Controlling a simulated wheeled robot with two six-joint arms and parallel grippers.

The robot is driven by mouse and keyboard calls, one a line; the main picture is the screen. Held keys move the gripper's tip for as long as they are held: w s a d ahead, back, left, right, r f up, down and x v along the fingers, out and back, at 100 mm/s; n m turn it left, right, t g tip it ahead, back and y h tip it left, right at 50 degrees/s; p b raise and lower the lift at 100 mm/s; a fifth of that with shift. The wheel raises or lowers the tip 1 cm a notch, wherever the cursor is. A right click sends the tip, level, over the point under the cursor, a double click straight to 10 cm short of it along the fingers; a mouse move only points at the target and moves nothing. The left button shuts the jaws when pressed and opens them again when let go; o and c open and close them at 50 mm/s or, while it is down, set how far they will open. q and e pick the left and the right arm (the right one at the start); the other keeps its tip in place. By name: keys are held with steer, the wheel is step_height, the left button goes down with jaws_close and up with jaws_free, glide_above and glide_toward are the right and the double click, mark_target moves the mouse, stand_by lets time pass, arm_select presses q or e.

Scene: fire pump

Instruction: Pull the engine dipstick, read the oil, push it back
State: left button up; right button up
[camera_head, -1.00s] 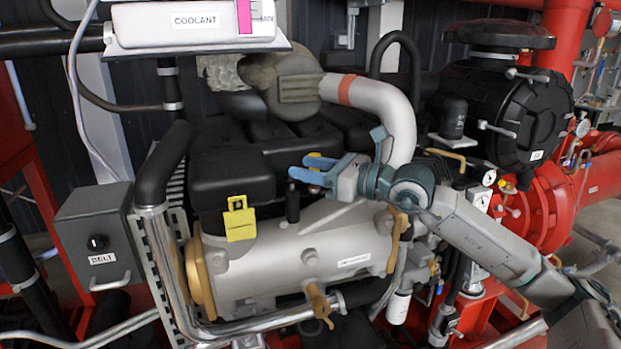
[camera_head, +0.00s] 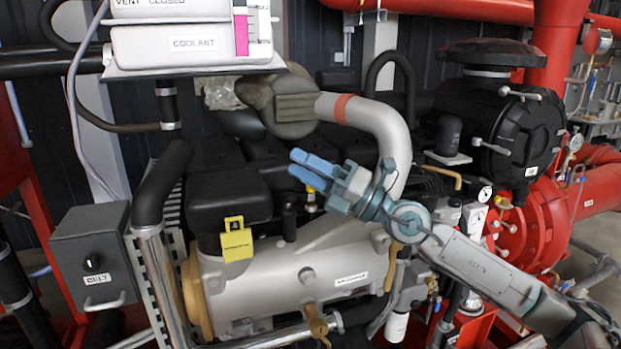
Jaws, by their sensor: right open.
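My right gripper (camera_head: 314,170), with blue fingers, is open and empty in the head view, over the middle of the engine (camera_head: 290,272). Its fingers point up and left. Just below the fingers a small yellow piece (camera_head: 311,191) shows on a dark stem, partly hidden by the gripper; it may be the dipstick handle, but I cannot be sure. A yellow tag (camera_head: 236,240) with print too small to read hangs at the left of the engine. A short black post (camera_head: 290,222) stands between them. My left gripper is not in view.
A white coolant tank (camera_head: 194,45) hangs above the engine. A silver pipe (camera_head: 385,125) with a red band curves behind my right gripper. A black air filter housing (camera_head: 510,125) stands at the right. A grey box (camera_head: 90,258) with a knob sits at the left.

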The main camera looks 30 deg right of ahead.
steer(key=w+d+m+t+h+p, duration=0.1)
steer(key=d+m+t+h, duration=0.3)
steer(key=m, duration=0.6)
steer(key=w+d+m+t+h, duration=0.1)
steer(key=d+m+t+h, duration=0.15)
steer(key=m+h, duration=0.6)
steer(key=w+d+f+m+g+h, duration=0.1)
steer(key=f+m+g, duration=0.1)
steer(key=m, duration=0.3)
steer(key=w+d+f+m+g+h+p, duration=0.1)
steer(key=f+m+g, duration=0.1)
steer(key=f+m, duration=0.3)
steer(key=w+d+f+m+g+h+p, duration=0.1)
steer(key=d+f+m+g, duration=0.1)
steer(key=m, duration=0.4)
steer(key=shift+w+f, duration=0.35)
steer(key=shift+f, duration=0.3)
steer(key=w+p, duration=0.1)
steer(key=w, duration=0.2)
steer(key=w+p, duration=0.1)
steer(key=w, duration=0.2)
steer(key=w+p, duration=0.1)
steer(key=w, duration=0.2)
steer(key=shift+w+d+f+p, duration=0.1)
steer(key=shift+w+d+p, duration=0.1)
steer(key=shift+d+p, duration=0.15)
